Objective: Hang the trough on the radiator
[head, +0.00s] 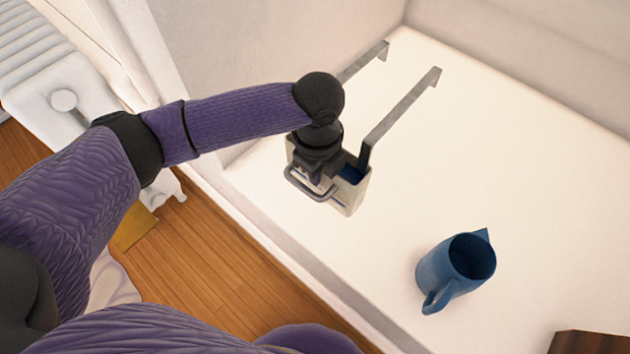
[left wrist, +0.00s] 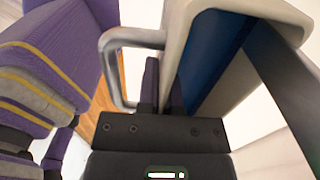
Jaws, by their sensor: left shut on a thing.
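The trough (head: 351,196) is a cream box with a blue inside, a grey loop handle on its front and two long grey hook straps reaching toward the back right. My left gripper (head: 316,172) is shut on the trough at its handle side, over the white surface. I cannot tell whether the trough touches that surface. In the left wrist view, the fingers (left wrist: 163,88) are at the trough's wall (left wrist: 190,45), beside the loop handle, and partly hidden. The white ribbed radiator (head: 35,50) stands at the upper left, apart from the trough, partly cut off. My right gripper is not in view.
A blue jug (head: 440,272) stands on the white surface (head: 500,170), right of the trough. A dark brown object (head: 590,343) is at the bottom right corner. Walls bound the surface at the back. The wooden floor (head: 220,262) lies below its left edge.

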